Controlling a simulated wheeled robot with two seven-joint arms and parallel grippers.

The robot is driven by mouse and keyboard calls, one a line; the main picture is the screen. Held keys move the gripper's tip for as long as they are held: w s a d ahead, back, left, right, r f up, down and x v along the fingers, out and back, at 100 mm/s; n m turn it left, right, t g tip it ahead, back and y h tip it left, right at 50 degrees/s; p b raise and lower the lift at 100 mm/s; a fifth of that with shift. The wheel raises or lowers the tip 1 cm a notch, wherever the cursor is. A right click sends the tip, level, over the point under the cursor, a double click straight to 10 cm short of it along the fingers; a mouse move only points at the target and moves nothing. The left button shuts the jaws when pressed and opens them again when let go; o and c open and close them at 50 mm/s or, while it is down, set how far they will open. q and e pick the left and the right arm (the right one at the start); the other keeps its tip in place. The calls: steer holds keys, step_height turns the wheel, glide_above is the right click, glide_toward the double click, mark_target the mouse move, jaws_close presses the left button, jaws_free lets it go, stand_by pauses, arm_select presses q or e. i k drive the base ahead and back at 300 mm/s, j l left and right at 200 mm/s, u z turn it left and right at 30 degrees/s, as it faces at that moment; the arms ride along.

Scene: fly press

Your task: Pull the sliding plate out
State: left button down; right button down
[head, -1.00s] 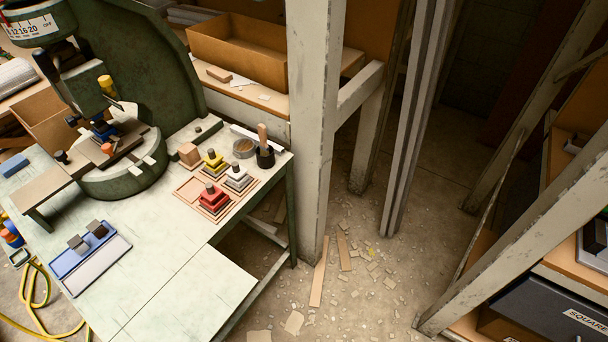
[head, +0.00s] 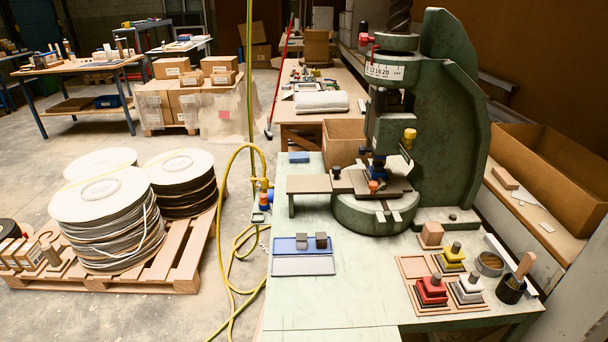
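The green fly press (head: 455,120) stands at the back of the pale green workbench (head: 350,290). A flat sliding plate (head: 345,181) sits at the press, over its round base (head: 375,210). A tan plate or support (head: 308,184) extends to its left. A small dark knob (head: 336,172) shows where the two meet. A blue part and an orange-topped part (head: 373,186) are on the plate beneath the ram. How far the plate is out is hard to tell. Neither of my grippers is in view.
A blue tray with two grey blocks (head: 303,243) lies at the bench's front left. Red (head: 432,290), yellow and white stacked dies stand at the right beside a cup with a wooden handle (head: 511,288). Cable reels on a pallet (head: 190,265) and a yellow hose (head: 235,200) are left of the bench.

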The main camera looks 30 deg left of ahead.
mark_target(356, 180)
steer(key=u, duration=0.7)
steer(key=k+j+z, duration=0.1)
steer(key=j, duration=0.2)
steer(key=k+j+z, duration=0.15)
steer(key=j+z, duration=0.25)
steer(key=j, duration=0.75)
steer(key=j+z, duration=0.3)
steer(key=j, duration=0.65)
steer(key=i+j+z, duration=0.25)
steer(key=i+j, duration=0.15)
steer(key=j, duration=0.2)
steer(key=i+j+z, duration=0.1)
steer(key=j, duration=0.25)
steer(key=i+j+z, duration=0.1)
steer(key=i+j, duration=0.15)
steer(key=j, duration=0.1)
